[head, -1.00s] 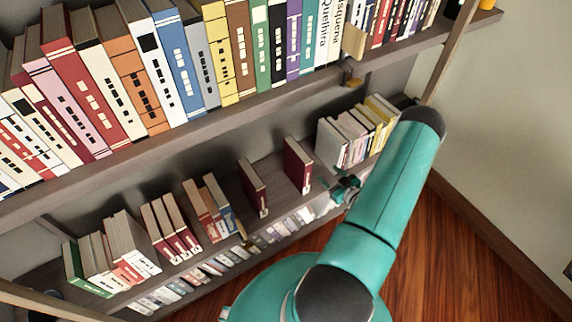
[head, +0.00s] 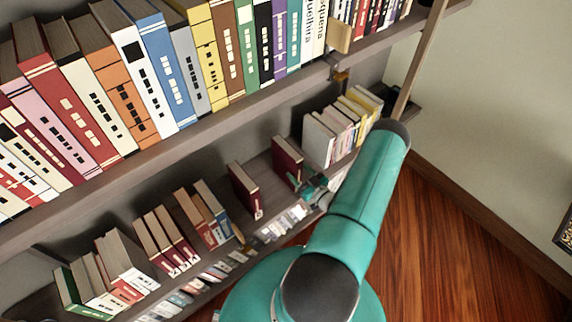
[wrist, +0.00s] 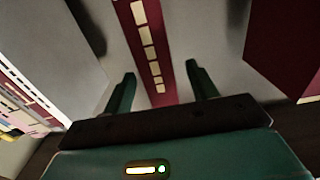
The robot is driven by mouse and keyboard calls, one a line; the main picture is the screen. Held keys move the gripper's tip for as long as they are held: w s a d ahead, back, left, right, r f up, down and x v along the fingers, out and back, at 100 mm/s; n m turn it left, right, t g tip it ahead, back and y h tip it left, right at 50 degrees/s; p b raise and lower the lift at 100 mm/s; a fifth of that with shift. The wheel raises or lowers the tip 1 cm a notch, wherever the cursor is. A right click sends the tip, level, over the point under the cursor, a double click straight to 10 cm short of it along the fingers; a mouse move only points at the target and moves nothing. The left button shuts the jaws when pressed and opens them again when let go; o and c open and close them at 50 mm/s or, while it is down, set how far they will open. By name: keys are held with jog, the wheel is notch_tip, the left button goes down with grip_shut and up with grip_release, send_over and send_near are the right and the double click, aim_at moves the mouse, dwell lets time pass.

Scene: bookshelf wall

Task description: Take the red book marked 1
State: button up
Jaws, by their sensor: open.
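Two dark red books stand upright and apart on the middle shelf in the head view, a left one (head: 245,190) and a right one (head: 287,162). I cannot read a number 1 on either. My gripper (head: 314,186) is just in front of the right red book. In the wrist view my gripper (wrist: 161,78) is open, and a red spine with cream marks (wrist: 148,45) shows in the gap between its fingers. I cannot tell whether the fingertips are beside the book or short of it. Another red book (wrist: 288,45) shows at the right of the wrist view.
A group of pale books (head: 335,130) stands right of the red books; pale books also show at the wrist view's left edge (wrist: 30,95). Several books (head: 165,240) stand further left on the same shelf. A full upper shelf (head: 200,130) overhangs.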

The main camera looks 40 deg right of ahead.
aim_at(287, 164)
jog(key=shift+w+d+r, duration=0.1)
jog(key=shift+w+d, duration=0.1)
jog(key=shift+w, duration=1.2)
jog(key=shift+w+d+r, duration=0.1)
jog(key=shift+w+d, duration=0.1)
jog(key=shift+w, duration=1.15)
grip_shut()
